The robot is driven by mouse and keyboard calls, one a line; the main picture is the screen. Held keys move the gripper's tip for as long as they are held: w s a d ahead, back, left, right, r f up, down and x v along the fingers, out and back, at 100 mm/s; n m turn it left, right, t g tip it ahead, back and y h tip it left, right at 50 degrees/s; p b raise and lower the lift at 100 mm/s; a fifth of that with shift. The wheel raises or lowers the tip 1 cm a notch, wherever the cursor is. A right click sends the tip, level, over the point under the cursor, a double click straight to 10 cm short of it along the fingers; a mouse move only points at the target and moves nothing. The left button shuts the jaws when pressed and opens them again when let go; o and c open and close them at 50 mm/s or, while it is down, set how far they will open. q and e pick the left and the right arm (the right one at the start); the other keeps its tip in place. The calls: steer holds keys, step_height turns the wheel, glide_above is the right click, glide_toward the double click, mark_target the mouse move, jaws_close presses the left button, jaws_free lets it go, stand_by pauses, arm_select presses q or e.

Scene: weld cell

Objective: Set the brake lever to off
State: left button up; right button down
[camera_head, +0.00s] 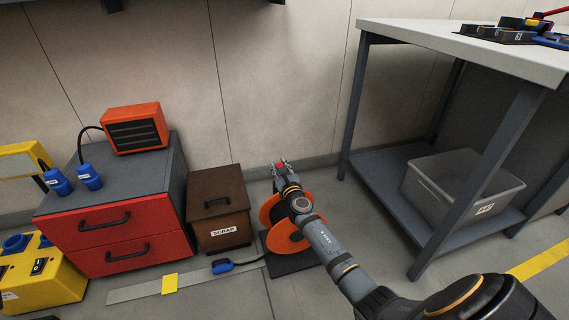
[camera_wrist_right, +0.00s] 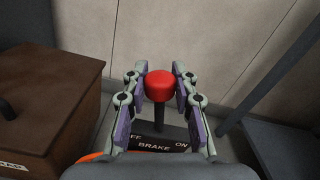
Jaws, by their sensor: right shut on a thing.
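The brake lever has a red knob (camera_wrist_right: 160,85) on a dark stem. In the right wrist view it stands between the two fingers of my right gripper (camera_wrist_right: 159,88), which is shut on it. A black plate (camera_wrist_right: 158,140) below reads "BRAKE", with "ON" at the right and "OFF" partly hidden at the left. The stem stands near the middle, and which mark it is set to I cannot tell. In the head view my right gripper (camera_head: 280,168) is at the knob, above an orange reel (camera_head: 285,238). My left gripper is not in view.
A brown scrap box (camera_head: 218,215) stands close left of the reel. A red drawer cabinet (camera_head: 120,235) with an orange heater (camera_head: 135,128) is farther left. A workbench (camera_head: 450,45) with a grey bin (camera_head: 425,195) on its lower shelf stands at the right. A blue plug (camera_head: 222,266) lies on the floor.

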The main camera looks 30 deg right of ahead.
steer(key=shift+w+a+f+n, duration=0.1)
steer(key=shift+a+f+n, duration=0.4)
steer(key=shift+n, duration=0.4)
steer(key=shift+a, duration=0.15)
steer(key=c, duration=1)
jaws_free()
steer(key=shift+r, duration=0.15)
steer(key=shift+c, duration=0.2)
steer(key=v, duration=1.2)
steer(key=shift+r, duration=0.1)
